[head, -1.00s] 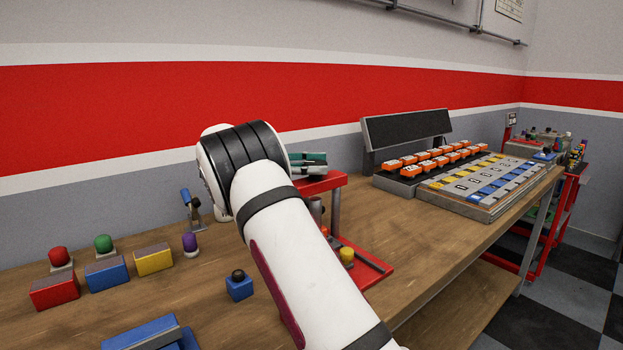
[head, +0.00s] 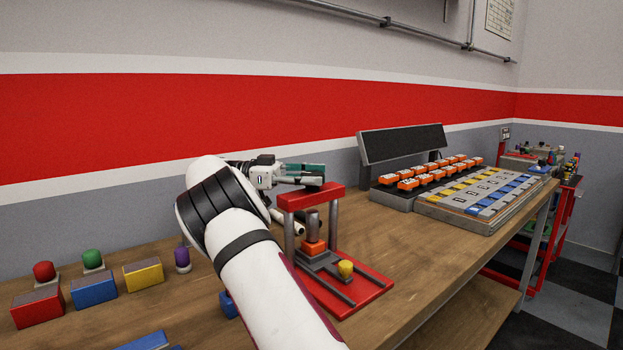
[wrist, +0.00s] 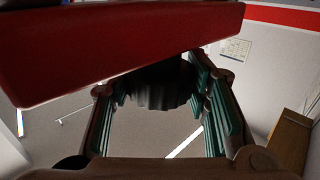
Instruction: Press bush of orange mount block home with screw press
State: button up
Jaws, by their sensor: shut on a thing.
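The red screw press (head: 298,203) stands on the bench in the head view. Its grey ram (head: 312,222) is directly above the orange mount block (head: 314,247), which sits on the dark carriage inside the frame. I cannot tell from here how far the bush sits in the block. My gripper (head: 312,173) is at the top of the crossbeam, coming from the left. In the wrist view its green-padded fingers are on both sides of a dark ribbed knob (wrist: 160,88), shut on it. The red crossbeam (wrist: 120,50) fills the top of that view.
A yellow knob (head: 345,268) is at the front of the press carriage. Red, blue and yellow blocks (head: 94,288) stand at left, with a purple-topped piece (head: 182,258) nearby. A rack of orange blocks (head: 408,184) and a tray (head: 480,195) are at right. Bare bench lies between.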

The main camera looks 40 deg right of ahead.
aim_at(313, 173)
jog(key=o, duration=1.2)
jog(key=shift+s+d, duration=0.1)
jog(key=shift+r, duration=0.15)
notch_tip(313, 173, up, 10)
jog(key=shift+f, duration=0.1)
